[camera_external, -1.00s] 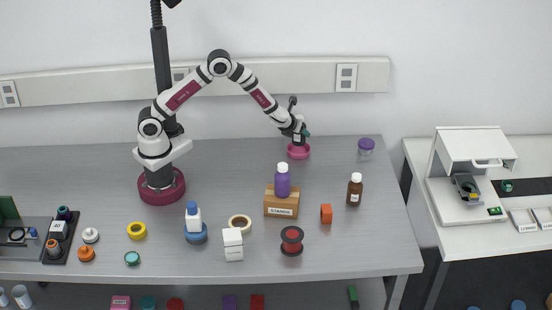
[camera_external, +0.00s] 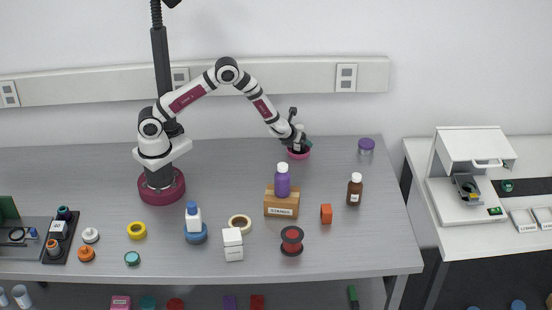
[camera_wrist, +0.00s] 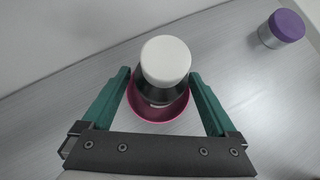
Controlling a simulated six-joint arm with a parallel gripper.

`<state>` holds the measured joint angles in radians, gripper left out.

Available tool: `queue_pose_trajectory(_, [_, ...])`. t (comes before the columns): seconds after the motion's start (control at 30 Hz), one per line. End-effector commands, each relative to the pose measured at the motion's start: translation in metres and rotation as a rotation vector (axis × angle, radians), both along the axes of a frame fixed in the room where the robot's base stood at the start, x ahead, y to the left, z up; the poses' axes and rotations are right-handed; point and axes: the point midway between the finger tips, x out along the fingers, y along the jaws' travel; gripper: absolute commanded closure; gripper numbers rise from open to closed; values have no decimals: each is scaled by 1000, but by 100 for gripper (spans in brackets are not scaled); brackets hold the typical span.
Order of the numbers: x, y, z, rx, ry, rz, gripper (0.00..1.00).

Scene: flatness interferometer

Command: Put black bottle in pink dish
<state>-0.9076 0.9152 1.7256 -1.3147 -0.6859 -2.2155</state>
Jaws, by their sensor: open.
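The black bottle (camera_wrist: 152,92) with a white cap (camera_wrist: 166,60) is in the pink dish (camera_wrist: 172,112), between my fingers in the wrist view. The dish rim shows around its lower part. My gripper (camera_wrist: 160,78) is open, with one green finger on each side of the bottle; any contact is hard to tell. In the external view the pink dish (camera_external: 299,155) sits near the back of the bench, with my gripper (camera_external: 301,146) just over it. The gripper partly hides the bottle there.
A purple-lidded jar (camera_external: 366,146) stands to the right of the dish. The bench left of the dish is clear.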

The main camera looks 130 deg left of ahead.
Motion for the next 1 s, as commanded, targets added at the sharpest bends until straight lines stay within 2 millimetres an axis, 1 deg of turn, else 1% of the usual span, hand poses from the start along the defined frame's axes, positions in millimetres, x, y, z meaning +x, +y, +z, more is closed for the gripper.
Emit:
queue_pose_trajectory(0.1, [1,-1,5,1,-1,0,7])
queue_pose_trajectory(0.17, [2,-7,11,1,-1,-1,7])
queue_pose_trajectory(0.5, [17,-64,70,2,-3,-2,7])
queue_pose_trajectory(0.6, [19,-76,82,3,-2,-1,7])
queue_pose_trajectory(0.7, [20,-82,87,0,0,0,7])
queue_pose_trajectory(0.83, [22,-84,89,0,1,-13,7])
queue_pose_trajectory(0.87, [28,-85,92,-1,7,-50,7])
queue_pose_trajectory(0.93, [61,-95,108,0,49,-285,7])
queue_pose_trajectory(0.97, [84,-106,120,8,86,-456,7])
queue_pose_trajectory(1.0, [119,-131,138,33,156,-743,7])
